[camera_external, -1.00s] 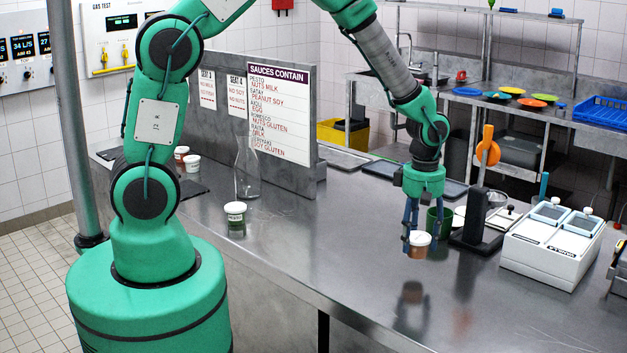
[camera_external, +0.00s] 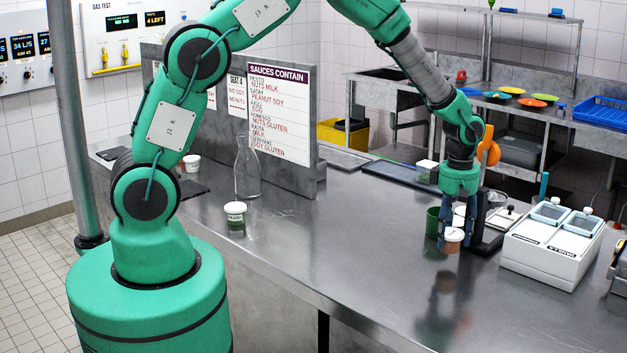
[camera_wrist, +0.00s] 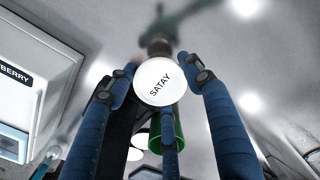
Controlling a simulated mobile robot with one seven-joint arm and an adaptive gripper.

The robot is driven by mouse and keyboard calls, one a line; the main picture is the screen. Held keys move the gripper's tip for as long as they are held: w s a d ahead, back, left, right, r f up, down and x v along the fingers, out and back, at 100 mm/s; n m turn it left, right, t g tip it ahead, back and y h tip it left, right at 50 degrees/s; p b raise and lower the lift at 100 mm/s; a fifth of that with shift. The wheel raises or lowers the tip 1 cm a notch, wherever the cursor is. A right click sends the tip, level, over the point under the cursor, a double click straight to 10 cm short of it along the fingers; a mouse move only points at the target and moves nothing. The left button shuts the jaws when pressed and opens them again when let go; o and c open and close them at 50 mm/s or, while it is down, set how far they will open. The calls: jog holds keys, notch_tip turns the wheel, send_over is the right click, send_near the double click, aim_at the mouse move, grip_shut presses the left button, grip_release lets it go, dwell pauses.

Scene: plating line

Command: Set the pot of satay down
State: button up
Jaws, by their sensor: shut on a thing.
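The satay pot (camera_external: 452,237) has a white lid and orange-brown sides. It is upright between the blue fingers of my gripper (camera_external: 458,225), which is shut on it. Its lid reads SATAY in the wrist view (camera_wrist: 159,81), with blue fingers around it. The pot appears to be a little above the steel counter (camera_external: 365,270), with its reflection below. I cannot tell the exact gap.
A green mug (camera_external: 432,222) stands close to the left of the pot. A black stand (camera_external: 490,238) and a white two-lidded box (camera_external: 552,248) are to the right. The front counter is clear.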

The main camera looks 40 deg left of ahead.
aim_at(450, 245)
jog(key=shift+f, duration=1.75)
jog(key=shift+f, duration=0.1)
jog(key=o, duration=1.2)
notch_tip(450, 245, up, 12)
jog(key=shift+r, duration=0.15)
